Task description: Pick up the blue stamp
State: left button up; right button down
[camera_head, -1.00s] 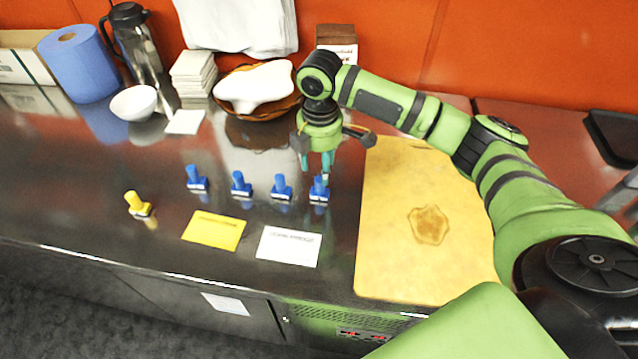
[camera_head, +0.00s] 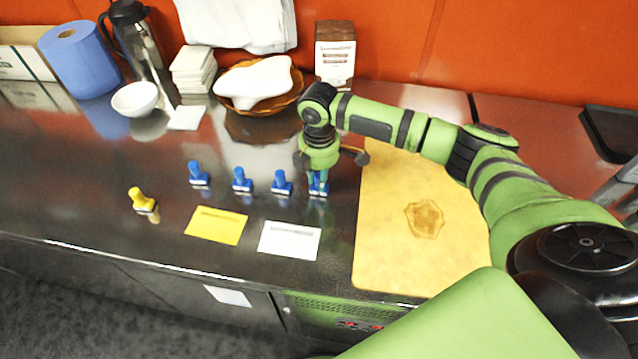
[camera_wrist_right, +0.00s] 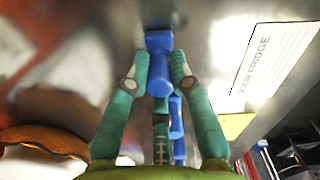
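Four blue-handled stamps stand upright in a row on the steel counter. Three of them, the left one (camera_head: 198,173), the second (camera_head: 241,180) and the third (camera_head: 281,183), stand free. The rightmost blue stamp (camera_head: 318,188) is partly hidden by my right gripper (camera_head: 318,180), which points down over it. In the right wrist view, this blue stamp (camera_wrist_right: 159,66) stands between the two teal fingers of the right gripper (camera_wrist_right: 160,68). The fingers are apart, one on each side of the handle, and I see no firm grip. My left gripper is not in view.
A yellow stamp (camera_head: 141,200) stands at the left. A yellow card (camera_head: 216,226) and a white card (camera_head: 290,240) lie in front. A cutting board (camera_head: 400,255) lies right of the gripper. A brown bowl (camera_head: 236,104) and a box (camera_head: 335,55) stand behind.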

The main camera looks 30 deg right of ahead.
jog(key=shift+r, duration=0.1)
jog(key=shift+r, duration=0.3)
jog(key=r+b, duration=0.1)
jog(key=d+r, duration=0.1)
jog(key=r, duration=0.1)
jog(key=shift+s+r+b, duration=0.2)
jog(key=shift+r+b, duration=0.05)
jog(key=shift+b, duration=0.15)
jog(key=s+d+r+b, duration=0.2)
jog(key=s+d+r, duration=0.3)
jog(key=d, duration=0.4)
jog(key=shift+s+r+b, duration=0.3)
jog(key=shift+s+r, duration=0.1)
jog(key=shift+r, duration=0.45)
jog(key=c, duration=1.7)
grip_release()
jog(key=shift+a, duration=0.1)
jog(key=c, duration=0.3)
jog(key=shift+a, duration=0.1)
